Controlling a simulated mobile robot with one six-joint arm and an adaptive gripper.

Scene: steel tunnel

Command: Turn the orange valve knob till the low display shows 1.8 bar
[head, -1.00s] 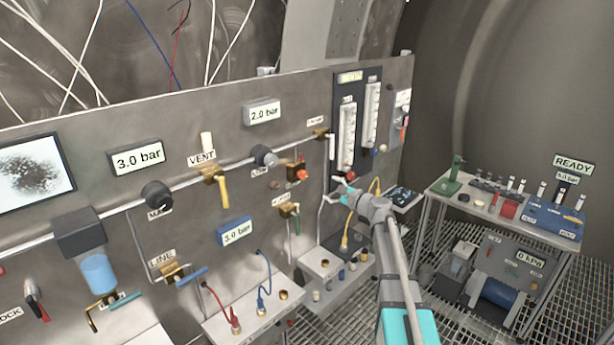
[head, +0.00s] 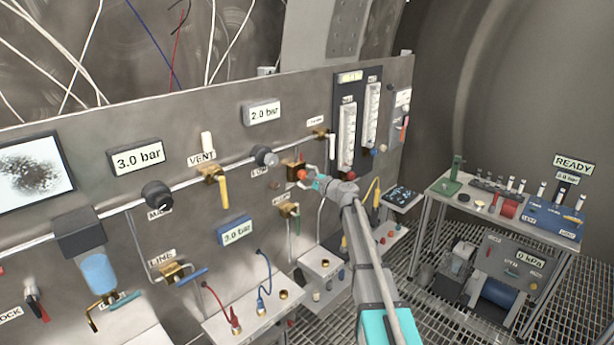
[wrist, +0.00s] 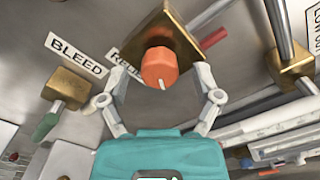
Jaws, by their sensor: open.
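The orange valve knob (wrist: 159,68) sits on a brass block (wrist: 180,35) beside a partly hidden label starting "REL". It has a pale mark on its lower front. In the head view the orange knob (head: 301,174) is on the panel right of the LOW regulator. My gripper (wrist: 162,76) is open, with one finger on each side of the knob and a visible gap at both sides. In the head view my gripper (head: 313,178) is right at the knob and partly covers it. The low display (head: 262,112), above the grey LOW regulator (head: 265,156), reads 2.0 bar.
A BLEED valve (wrist: 68,88) with a green handle is left of the fingers. A red lever (wrist: 214,39) lies behind the right finger. A yellow VENT handle (head: 223,190), a blue display (head: 236,231) and flow tubes (head: 348,135) are on the same panel.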

